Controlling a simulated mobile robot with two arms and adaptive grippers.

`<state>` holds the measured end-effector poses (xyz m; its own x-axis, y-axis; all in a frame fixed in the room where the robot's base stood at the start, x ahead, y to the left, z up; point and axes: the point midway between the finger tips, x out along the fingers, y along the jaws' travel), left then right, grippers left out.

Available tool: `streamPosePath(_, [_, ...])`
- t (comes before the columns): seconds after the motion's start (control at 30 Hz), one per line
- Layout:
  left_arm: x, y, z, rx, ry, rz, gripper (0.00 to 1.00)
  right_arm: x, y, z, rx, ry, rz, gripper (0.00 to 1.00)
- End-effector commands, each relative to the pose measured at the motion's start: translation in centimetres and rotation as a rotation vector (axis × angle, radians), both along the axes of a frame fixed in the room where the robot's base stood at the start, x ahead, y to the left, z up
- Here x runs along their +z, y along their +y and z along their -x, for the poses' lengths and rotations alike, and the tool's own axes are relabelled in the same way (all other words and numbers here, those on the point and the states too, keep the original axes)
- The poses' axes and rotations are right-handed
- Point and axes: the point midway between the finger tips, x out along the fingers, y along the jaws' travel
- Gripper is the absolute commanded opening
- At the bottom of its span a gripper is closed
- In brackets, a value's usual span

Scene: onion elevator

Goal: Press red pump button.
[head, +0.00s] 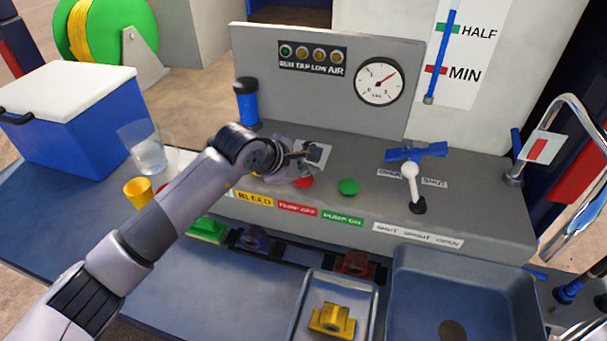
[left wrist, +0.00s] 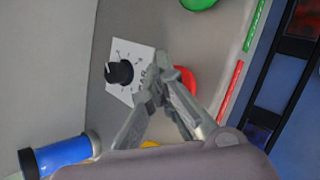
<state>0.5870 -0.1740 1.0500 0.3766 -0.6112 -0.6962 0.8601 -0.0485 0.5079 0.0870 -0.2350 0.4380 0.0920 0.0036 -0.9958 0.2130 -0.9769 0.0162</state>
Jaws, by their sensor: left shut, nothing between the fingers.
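The red pump button (head: 303,182) is on the grey console, behind the "PUMP OFF" label, partly hidden by my left gripper in the head view. It also shows in the left wrist view (left wrist: 186,82), just beside the fingertips and partly covered by a finger. My left gripper (head: 312,152) is shut and empty, over the console near the red button; its fingertips also show in the left wrist view (left wrist: 157,85). I cannot tell whether it touches the button. A green button (head: 348,187) labelled "PUMP ON" is to the right. My right gripper is not in view.
A black dial on a white plate (left wrist: 142,71) is close to the fingertips. A blue cylinder (head: 247,103) stands at the left. A gauge (head: 379,82) is on the back panel. A sink (head: 465,285) is in front.

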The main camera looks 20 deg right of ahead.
Motion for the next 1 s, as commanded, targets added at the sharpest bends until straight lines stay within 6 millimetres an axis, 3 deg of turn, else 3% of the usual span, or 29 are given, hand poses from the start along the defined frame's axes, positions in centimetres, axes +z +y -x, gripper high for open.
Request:
streamPosePath(0.43, [1.8,0.1,-0.1,0.002,0.000,-0.003,0.00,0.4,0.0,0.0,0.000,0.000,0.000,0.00])
streamPosePath(0.83, [2.1,0.0,-0.1,0.001,0.000,-0.001,0.00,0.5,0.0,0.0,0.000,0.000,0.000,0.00])
streamPosePath(1.0, [3.3,0.0,-0.1,0.000,-0.001,0.000,0.00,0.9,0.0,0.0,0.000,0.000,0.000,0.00])
